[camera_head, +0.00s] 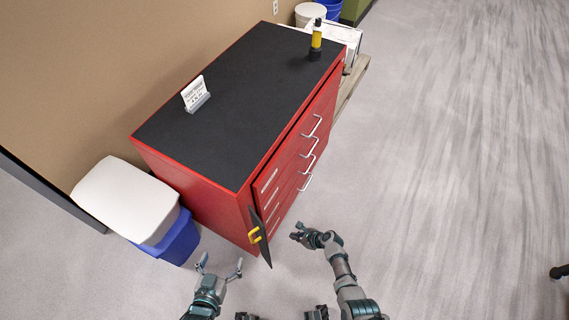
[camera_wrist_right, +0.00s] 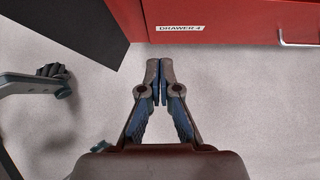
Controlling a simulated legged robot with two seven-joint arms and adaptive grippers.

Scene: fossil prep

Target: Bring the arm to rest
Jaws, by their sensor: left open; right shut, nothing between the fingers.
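My left gripper (camera_head: 222,271) is at the bottom of the head view, its two fingers spread wide with nothing between them. My right gripper (camera_head: 297,232) is right of the red cabinet's front corner, apart from the cabinet. In the right wrist view the right gripper's fingertips (camera_wrist_right: 160,82) meet, with nothing between them, over bare floor. The red cabinet (camera_head: 191,192) has a black top and several drawers with silver handles. In the right wrist view a drawer front (camera_wrist_right: 235,14) labelled "DRAWER 4" lies beyond the fingertips.
A black panel with a yellow handle (camera_head: 257,235) stands at the cabinet's near corner. A white sign (camera_head: 195,94) and a yellow-black bottle (camera_head: 316,40) stand on top. A blue bin with a white lid (camera_head: 125,198) is at left.

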